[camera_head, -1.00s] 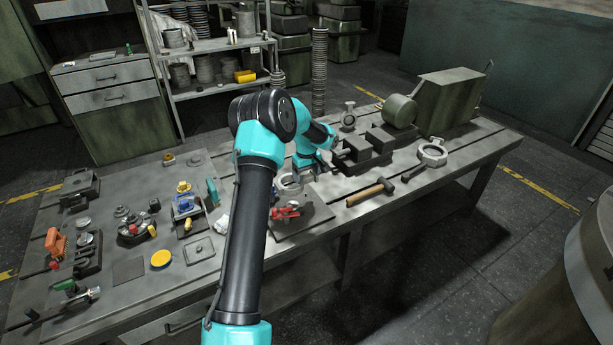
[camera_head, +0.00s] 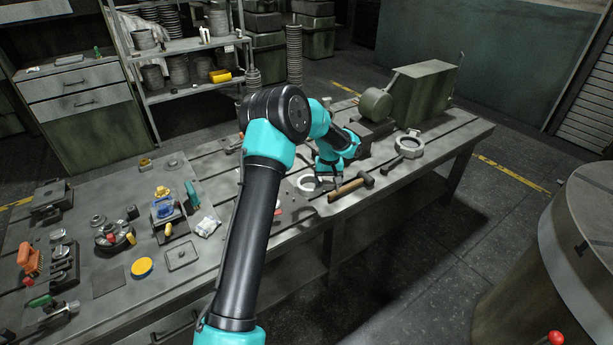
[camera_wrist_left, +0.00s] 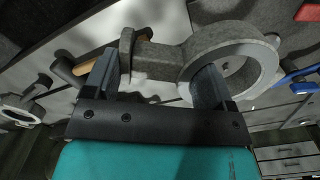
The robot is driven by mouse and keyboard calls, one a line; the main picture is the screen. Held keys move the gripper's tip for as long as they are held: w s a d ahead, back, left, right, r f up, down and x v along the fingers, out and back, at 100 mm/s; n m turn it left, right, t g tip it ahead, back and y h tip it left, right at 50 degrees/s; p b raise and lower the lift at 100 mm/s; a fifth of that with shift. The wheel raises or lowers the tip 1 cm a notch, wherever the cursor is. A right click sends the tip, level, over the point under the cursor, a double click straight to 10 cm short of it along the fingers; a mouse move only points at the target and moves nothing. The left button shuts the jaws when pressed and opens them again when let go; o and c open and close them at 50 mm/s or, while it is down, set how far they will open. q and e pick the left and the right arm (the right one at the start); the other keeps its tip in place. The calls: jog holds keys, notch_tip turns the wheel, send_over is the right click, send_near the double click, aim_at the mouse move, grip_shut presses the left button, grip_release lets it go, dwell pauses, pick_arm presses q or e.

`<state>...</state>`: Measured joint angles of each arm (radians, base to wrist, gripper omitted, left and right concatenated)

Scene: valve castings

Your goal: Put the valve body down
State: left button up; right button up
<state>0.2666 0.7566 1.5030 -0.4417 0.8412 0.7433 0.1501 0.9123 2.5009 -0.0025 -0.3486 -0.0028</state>
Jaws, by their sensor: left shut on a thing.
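The valve body (camera_wrist_left: 198,46) is a grey casting with a wide ring, a neck and a flange. My left gripper (camera_wrist_left: 155,72) is shut on it, with one finger by the flange and the other at the ring. In the head view the valve body's pale ring (camera_head: 307,183) shows beside my left gripper (camera_head: 328,180), low over the workbench (camera_head: 215,255). I cannot tell whether it touches the bench. My right gripper is not in view.
A hammer (camera_head: 348,189) lies just right of the gripper. Another ring-shaped casting (camera_head: 409,144) lies farther right on the bench, near a green machine (camera_head: 420,92). Several tools and fixtures fill the left half. My arm hides part of the middle.

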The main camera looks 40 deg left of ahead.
pick_arm(q)
jog(key=w+d+m, duration=0.2)
jog(key=d+m, duration=0.9)
jog(key=d, duration=1.6)
jog(key=shift+w+r+m, duration=0.3)
jog(key=shift+w+r, duration=0.05)
jog(key=shift+a, duration=0.15)
